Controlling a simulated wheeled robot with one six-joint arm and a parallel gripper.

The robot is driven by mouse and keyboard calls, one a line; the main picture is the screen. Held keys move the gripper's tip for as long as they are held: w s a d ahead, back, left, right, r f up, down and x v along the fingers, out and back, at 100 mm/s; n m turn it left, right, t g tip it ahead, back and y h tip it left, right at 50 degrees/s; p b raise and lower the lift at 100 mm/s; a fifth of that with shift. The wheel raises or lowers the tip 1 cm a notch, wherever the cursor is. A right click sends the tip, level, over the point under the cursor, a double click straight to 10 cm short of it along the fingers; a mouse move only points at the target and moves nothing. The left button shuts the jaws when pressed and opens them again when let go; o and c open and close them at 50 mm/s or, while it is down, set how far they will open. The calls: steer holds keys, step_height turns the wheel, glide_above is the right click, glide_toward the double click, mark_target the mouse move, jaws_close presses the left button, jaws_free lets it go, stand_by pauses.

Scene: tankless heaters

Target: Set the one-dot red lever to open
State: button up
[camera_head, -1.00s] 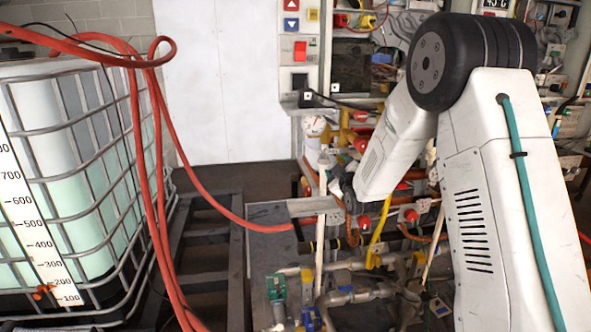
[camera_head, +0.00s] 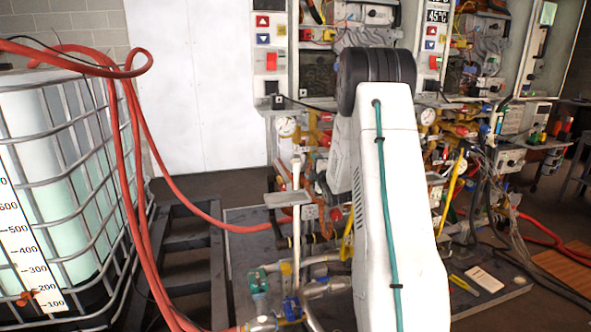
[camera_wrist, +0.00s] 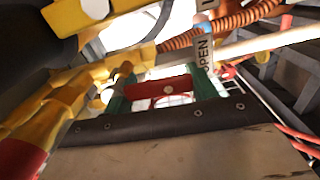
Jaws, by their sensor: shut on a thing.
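The red lever (camera_wrist: 150,90) with one pale dot shows in the wrist view, between the two green fingers of my gripper (camera_wrist: 163,86). My gripper is shut on this lever. Yellow pipe fittings (camera_wrist: 60,95) lie close on the left. In the head view my arm hides my gripper and the held lever. How the lever is turned relative to its pipe is unclear.
Pipes and valves (camera_head: 320,285) crowd the platform left of my arm. A caged tank (camera_head: 60,190) and red hoses (camera_head: 130,200) stand at the left. Cables (camera_head: 490,190) hang at the right.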

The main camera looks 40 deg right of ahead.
steer(key=shift+f, duration=0.1)
stand_by(0.4)
steer(key=o, duration=1.4)
steer(key=shift+s, duration=0.1)
steer(key=v, duration=0.7)
steer(key=shift+s+a, duration=0.15)
steer(key=shift+s, duration=0.2)
